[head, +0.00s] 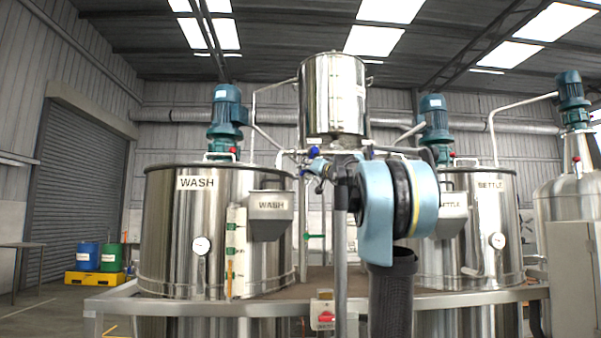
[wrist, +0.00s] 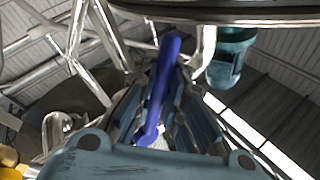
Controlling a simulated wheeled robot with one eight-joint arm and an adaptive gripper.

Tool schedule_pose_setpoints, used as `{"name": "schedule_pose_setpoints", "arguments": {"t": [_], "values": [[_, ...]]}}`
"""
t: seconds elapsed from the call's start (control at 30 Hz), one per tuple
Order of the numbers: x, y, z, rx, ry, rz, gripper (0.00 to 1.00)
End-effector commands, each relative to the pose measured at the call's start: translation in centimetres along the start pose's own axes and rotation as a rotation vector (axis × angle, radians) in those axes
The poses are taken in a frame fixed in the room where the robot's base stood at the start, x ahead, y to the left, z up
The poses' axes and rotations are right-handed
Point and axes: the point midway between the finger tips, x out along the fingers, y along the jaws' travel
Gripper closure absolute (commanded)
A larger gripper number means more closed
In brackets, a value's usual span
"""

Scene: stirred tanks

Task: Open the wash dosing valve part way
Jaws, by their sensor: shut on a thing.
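The wash tank (head: 215,225) stands at left in the head view, with a WASH label. Beside it, below the raised steel vessel (head: 332,90), are thin pipes and small blue valve parts (head: 314,152). My gripper (head: 325,170) reaches in at these blue parts; its fingers are small and partly hidden by my arm. In the wrist view a long blue valve lever (wrist: 163,80) runs lengthwise between the fingers of my gripper (wrist: 160,108), which is shut on it. The valve body is mostly hidden, so how far it is open cannot be told.
Steel pipes (wrist: 82,50) run close beside my gripper in the wrist view. A platform rail (head: 200,305) crosses in front, with a red switch box (head: 324,317). Drums (head: 88,256) stand far left.

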Motion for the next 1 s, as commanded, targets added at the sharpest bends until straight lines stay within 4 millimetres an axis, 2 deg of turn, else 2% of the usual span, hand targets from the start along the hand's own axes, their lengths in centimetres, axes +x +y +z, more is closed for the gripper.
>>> {"name": "schedule_pose_setpoints", "arguments": {"t": [0.3,0.77,0.8,0.9,1.0], "values": [[0.30,-0.46,-0.08,0.085,0.057,0.004,1.00],[0.32,-0.51,-0.13,0.096,0.065,0.004,1.00],[0.31,-0.51,-0.13,0.096,0.065,0.004,0.87],[0.33,-0.52,-0.13,0.096,0.065,0.004,0.68],[0.35,-0.54,-0.14,0.095,0.065,0.004,0.68]]}}
